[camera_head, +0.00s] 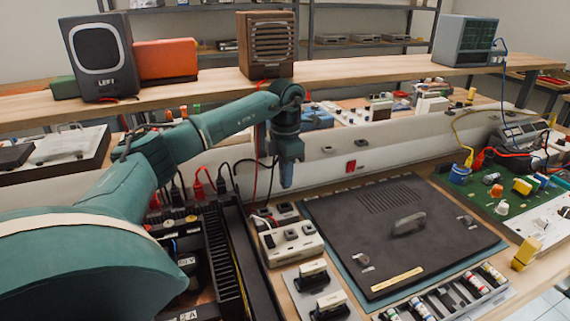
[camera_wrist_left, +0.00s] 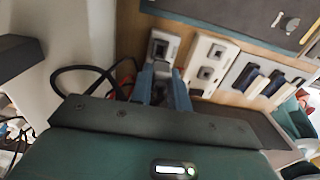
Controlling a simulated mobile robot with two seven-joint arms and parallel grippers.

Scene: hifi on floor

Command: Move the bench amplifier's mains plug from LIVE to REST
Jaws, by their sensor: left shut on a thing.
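My left gripper (camera_head: 287,176) points down above the bench, just behind the socket blocks. In the left wrist view its fingers (camera_wrist_left: 164,86) are shut on the mains plug, which is mostly hidden between them. A black cable (camera_wrist_left: 72,72) loops in from the left towards the fingers. A small socket block (camera_head: 284,212) stands closest to the gripper; it also shows in the wrist view (camera_wrist_left: 161,47). A larger white block (camera_head: 291,243) with two sockets sits in front of it, also in the wrist view (camera_wrist_left: 209,62). I cannot read LIVE or REST labels.
A black panel (camera_head: 395,235) with a handle lies right of the sockets. Black-and-cream pieces (camera_head: 313,274) lie in front. A dark rack (camera_head: 220,255) stands at left beneath my arm. Red and black leads (camera_head: 197,185) run behind it. A green board (camera_head: 510,195) is far right.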

